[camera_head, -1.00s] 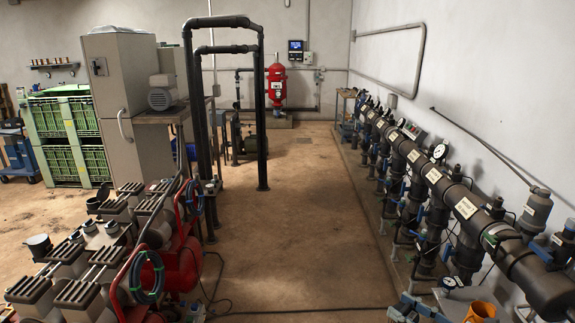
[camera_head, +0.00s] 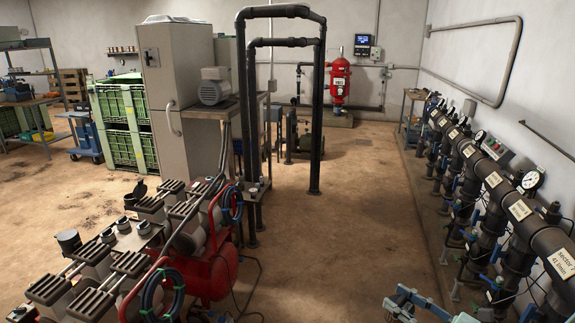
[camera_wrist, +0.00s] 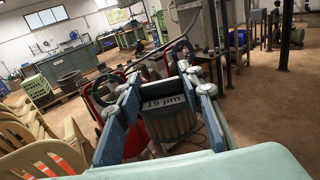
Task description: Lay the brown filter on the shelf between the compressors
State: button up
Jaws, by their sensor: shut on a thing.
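The filter sits between the two blue fingers in the wrist view. Part of my gripper (camera_head: 412,306) shows at the bottom edge of the head view, where the filter cannot be made out. The red compressors (camera_head: 207,272) with ribbed brown-grey heads stand at lower left, well to the left of my gripper. Red compressor parts also show beyond the fingers in the wrist view (camera_wrist: 103,95).
A row of black pipes (camera_head: 497,190) with gauges and labels runs along the right wall. A black pipe frame (camera_head: 316,120) stands mid-room beside a grey cabinet (camera_head: 166,90). Green crates (camera_head: 124,140) stand at left. The brown floor (camera_head: 345,235) between compressors and pipes is open.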

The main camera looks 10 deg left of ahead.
aim_at(131, 246)
jog(key=i+u, duration=0.25)
jog(key=i, duration=0.2)
jog(key=i+u, duration=0.25)
jog(key=i, duration=0.15)
jog(key=i+u, duration=0.75)
jog(key=i+j, duration=0.1)
jog(key=i, duration=0.45)
jog(key=z, duration=5.4)
